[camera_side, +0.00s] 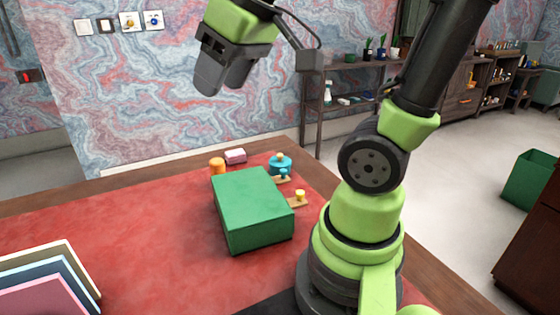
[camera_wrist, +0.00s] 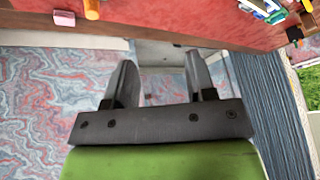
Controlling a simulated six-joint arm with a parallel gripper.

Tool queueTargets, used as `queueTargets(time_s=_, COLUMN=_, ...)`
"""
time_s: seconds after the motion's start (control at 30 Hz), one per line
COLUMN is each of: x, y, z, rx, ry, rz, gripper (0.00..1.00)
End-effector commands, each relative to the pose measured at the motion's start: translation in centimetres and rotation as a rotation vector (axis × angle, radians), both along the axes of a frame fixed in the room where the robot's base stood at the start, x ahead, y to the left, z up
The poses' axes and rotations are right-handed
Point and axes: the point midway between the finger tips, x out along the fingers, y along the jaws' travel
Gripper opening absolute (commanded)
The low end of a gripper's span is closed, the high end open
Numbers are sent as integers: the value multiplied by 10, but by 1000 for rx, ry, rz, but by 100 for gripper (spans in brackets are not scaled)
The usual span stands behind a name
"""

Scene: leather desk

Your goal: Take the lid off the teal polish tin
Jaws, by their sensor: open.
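The teal polish tin (camera_side: 280,164) stands near the far edge of the red desk in the side view, behind the green box's right corner. A tan knob (camera_side: 281,155) shows on top of its lid, and the lid appears to be on. I do not make out the tin in the wrist view. My gripper (camera_side: 222,82) is high above the desk, up and to the left of the tin in the side view, well apart from it. In the wrist view my gripper (camera_wrist: 160,58) has its two fingers spread with nothing between them.
A large green box (camera_side: 253,212) stands in front of the tin. A teal-knobbed piece (camera_side: 284,175) and a yellow-knobbed piece (camera_side: 299,195) are near it. An orange cylinder (camera_side: 217,167) and pink block (camera_side: 235,156) stand left. Books (camera_side: 50,285) are front left; the desk's left middle is clear.

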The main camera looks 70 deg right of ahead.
Motion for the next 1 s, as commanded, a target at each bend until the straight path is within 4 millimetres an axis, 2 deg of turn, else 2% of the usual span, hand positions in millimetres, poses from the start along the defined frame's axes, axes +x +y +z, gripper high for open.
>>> queueTargets(time_s=0.03, x=17, y=-19, z=-3, rx=-44, ry=41, rz=25, gripper=50)
queueTargets(time_s=0.1, x=35, y=-45, z=-8, rx=-103, ry=92, rz=82, gripper=50)
queueTargets(time_s=0.17, x=48, y=-70, z=-16, rx=-147, ry=138, rz=137, gripper=50)
queueTargets(time_s=0.3, x=68, y=-132, z=-44, rx=-216, ry=246, rz=271, gripper=50)
queueTargets(time_s=0.43, x=71, y=-194, z=-82, rx=-247, ry=339, rz=409, gripper=50)
queueTargets(time_s=0.5, x=66, y=-225, z=-105, rx=-249, ry=382, rz=483, gripper=50)
queueTargets(time_s=0.6, x=54, y=-262, z=-137, rx=-243, ry=426, rz=580, gripper=50)
queueTargets(time_s=0.7, x=40, y=-286, z=-163, rx=-232, ry=452, rz=656, gripper=50)
queueTargets(time_s=0.8, x=31, y=-300, z=-179, rx=-225, ry=464, rz=707, gripper=50)
queueTargets(time_s=1.0, x=25, y=-305, z=-204, rx=-218, ry=470, rz=739, gripper=50)
